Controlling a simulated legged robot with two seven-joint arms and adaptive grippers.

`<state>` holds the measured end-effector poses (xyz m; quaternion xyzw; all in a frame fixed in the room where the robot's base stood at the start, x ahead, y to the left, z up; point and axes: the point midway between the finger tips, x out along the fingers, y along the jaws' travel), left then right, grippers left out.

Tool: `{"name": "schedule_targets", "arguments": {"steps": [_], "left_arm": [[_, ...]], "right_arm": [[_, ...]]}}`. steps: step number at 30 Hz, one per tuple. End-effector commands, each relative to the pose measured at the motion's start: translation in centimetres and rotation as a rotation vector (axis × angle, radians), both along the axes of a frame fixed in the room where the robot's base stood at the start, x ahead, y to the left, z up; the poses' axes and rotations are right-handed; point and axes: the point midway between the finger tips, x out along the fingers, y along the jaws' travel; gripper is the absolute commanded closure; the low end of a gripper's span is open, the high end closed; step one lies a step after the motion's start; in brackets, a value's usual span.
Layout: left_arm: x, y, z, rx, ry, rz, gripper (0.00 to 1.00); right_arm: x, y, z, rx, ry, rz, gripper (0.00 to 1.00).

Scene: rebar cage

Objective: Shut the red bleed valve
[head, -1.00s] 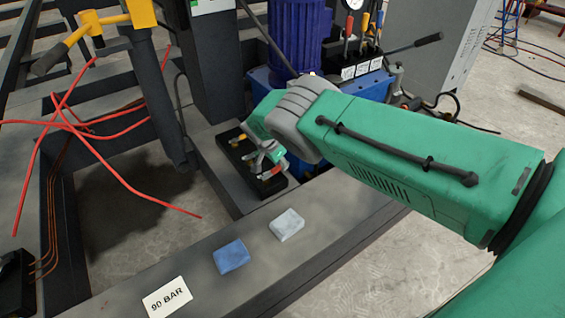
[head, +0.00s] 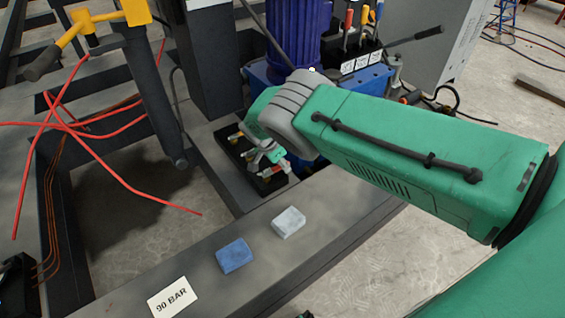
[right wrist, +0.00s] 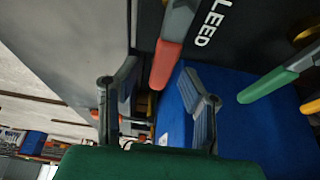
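The red bleed valve's lever (right wrist: 168,58) shows in the right wrist view beside white lettering ending in "LEED" on a dark panel. In the head view its red handle (head: 271,172) is small, at the near end of the black valve block (head: 233,150). My right gripper (right wrist: 160,92) is open, with its two dark fingers apart. The red handle's tip appears in the gap between them, and I see no grip on it. In the head view the right gripper (head: 262,155) is over the block, partly hidden by its own wrist.
A green-handled lever (right wrist: 270,86) is right of the fingers in the wrist view. A blue block (head: 234,256), a white block (head: 288,222) and a "90 BAR" card (head: 173,298) lie on the grey beam. Red hoses (head: 90,140) cross the left. A blue motor (head: 297,30) stands behind.

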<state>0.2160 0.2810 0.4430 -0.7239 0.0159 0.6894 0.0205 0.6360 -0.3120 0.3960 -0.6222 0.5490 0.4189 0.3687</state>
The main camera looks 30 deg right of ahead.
Motion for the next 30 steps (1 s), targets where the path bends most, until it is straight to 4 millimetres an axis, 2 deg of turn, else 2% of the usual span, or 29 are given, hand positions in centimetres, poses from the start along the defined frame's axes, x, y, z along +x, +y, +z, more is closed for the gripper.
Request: {"name": "schedule_targets", "arguments": {"steps": [11,14,24,30], "left_arm": [[-0.2,0.0,0.1,0.000,-0.003,0.000,0.50],[-0.2,0.0,0.1,0.000,-0.003,0.000,0.50],[-0.1,0.0,0.1,0.000,-0.004,0.000,0.50],[-0.1,0.0,0.1,0.000,-0.004,0.000,0.50]], "right_arm": [[0.1,0.0,0.7,-0.004,-0.002,0.002,0.64],[0.1,0.5,2.0,-0.005,-0.003,0.002,0.64],[-0.2,3.3,8.5,-0.004,-0.002,0.001,0.64],[-0.4,4.3,10.6,-0.004,0.000,0.001,0.64]]}}
